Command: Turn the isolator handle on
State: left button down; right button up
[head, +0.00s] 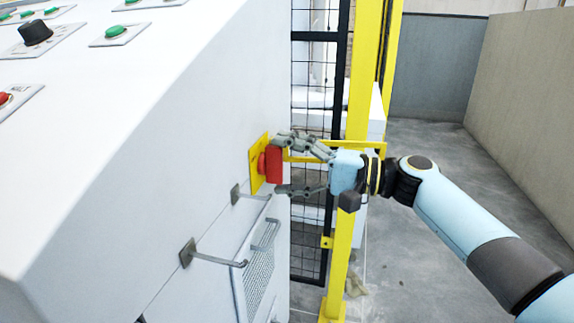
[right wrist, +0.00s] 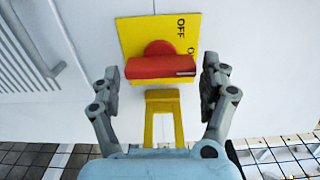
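The red isolator handle (head: 273,164) sits on a yellow plate (head: 258,177) on the side of the white cabinet in the head view. In the right wrist view the handle (right wrist: 160,66) lies crosswise in the picture on the yellow plate (right wrist: 131,33), which reads OFF. My right gripper (head: 280,165) is open, with its fingers (right wrist: 160,82) on either side of the handle's two ends. Small gaps show between fingers and handle in the wrist view. My left gripper is not in view.
The white cabinet (head: 150,130) fills the left, with buttons and a black knob (head: 35,32) on top. Metal hooks (head: 215,261) stick out below the plate. A yellow post (head: 345,260) and black mesh fence (head: 312,245) stand behind my gripper. Grey floor (head: 430,150) lies open at right.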

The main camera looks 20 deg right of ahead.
jog(key=v, duration=1.2)
jog(key=shift+f, duration=0.1)
jog(key=s+f+m+g+h, duration=0.1)
jog(key=s+f+h, duration=0.3)
jog(key=f, duration=0.8)
jog(key=s+f+m+g+h, duration=0.1)
jog(key=s+f+g, duration=0.1)
jog(key=s+f, duration=0.75)
jog(key=s+f+m+g+h, duration=0.1)
jog(key=s+f+h, duration=0.2)
jog(key=f, duration=1.1)
jog(key=s+d+f+n+g+h, duration=0.1)
jog(key=s+f+n+g+h, duration=0.1)
jog(key=s+f, duration=0.4)
jog(key=s+d+f+n+g+h, duration=0.1)
jog(key=s+f+n+h, duration=0.2)
jog(key=s, duration=1.3)
jog(key=s+d+f+n+g+h, duration=0.2)
jog(key=s+f+n, duration=0.3)
jog(key=s+f, duration=0.4)
jog(key=shift+s+f+g+h, duration=0.25)
jog(key=shift+s+h, duration=0.25)
jog(key=shift+s, duration=0.5)
